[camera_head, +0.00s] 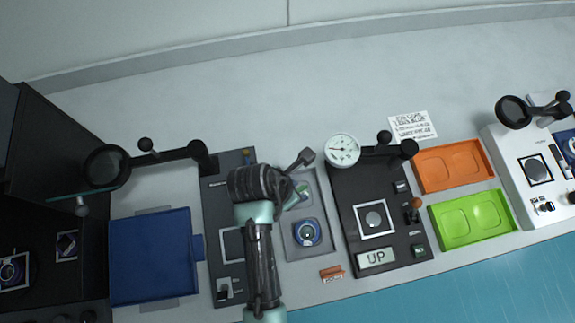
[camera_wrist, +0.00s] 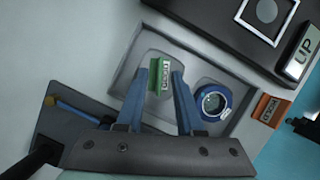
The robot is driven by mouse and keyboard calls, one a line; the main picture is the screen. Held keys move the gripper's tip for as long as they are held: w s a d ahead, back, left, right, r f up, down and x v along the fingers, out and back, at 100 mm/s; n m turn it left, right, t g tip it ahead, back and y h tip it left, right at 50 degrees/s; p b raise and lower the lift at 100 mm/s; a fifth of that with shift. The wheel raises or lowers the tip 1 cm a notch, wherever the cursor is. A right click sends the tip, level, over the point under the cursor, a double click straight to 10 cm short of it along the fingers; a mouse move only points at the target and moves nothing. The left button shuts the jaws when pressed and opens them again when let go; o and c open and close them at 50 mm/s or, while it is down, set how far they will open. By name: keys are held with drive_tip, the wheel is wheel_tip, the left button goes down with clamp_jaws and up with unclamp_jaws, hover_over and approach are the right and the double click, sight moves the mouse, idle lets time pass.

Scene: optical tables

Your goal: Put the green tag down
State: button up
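The green tag (camera_wrist: 154,76) with a white printed label is between the blue fingertips of my gripper (camera_wrist: 160,76) in the wrist view. The fingers appear closed on its sides. The tag is over the empty-looking recess of a grey two-recess tray (camera_wrist: 128,78); whether it touches the recess floor is unclear. In the head view, a small green part of the tag (camera_head: 302,189) shows beside my dark wrist, over the tray's upper recess (camera_head: 308,201). My fingers are mostly hidden there.
A blue ring-shaped part (camera_head: 307,233) sits in the tray's other recess. A dark device with a dial gauge (camera_head: 342,150) and an "UP" display (camera_head: 377,257) stands right. An orange label (camera_head: 331,273) is in front. Orange (camera_head: 421,178) and lime (camera_head: 438,218) trays lie further right; a blue tray (camera_head: 150,258) lies left.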

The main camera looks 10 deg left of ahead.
drive_tip(key=v, duration=1)
drive_tip(key=w+r+m+t+y, duration=0.1)
drive_tip(key=w+r+m+t, duration=0.45)
drive_tip(key=w+r, duration=0.55)
drive_tip(key=w+r+m+t+y, duration=0.2)
drive_tip(key=w+r+m+t, duration=0.4)
drive_tip(key=r, duration=0.9)
wheel_tip(320, 180, up, 16)
drive_tip(key=m+t, duration=0.5)
drive_tip(key=m, duration=0.1)
drive_tip(key=s+d+r+m+t, duration=0.1)
drive_tip(key=s+r+m+t, duration=0.3)
drive_tip(key=r, duration=0.6)
drive_tip(key=s+d+r+m+t, duration=0.2)
drive_tip(key=s+r+m+t, duration=0.2)
drive_tip(key=r, duration=0.6)
drive_tip(key=shift+s+d+r+p, duration=0.25)
drive_tip(key=shift+s+p, duration=0.2)
drive_tip(key=shift+s, duration=0.65)
drive_tip(key=shift+m, duration=0.25)
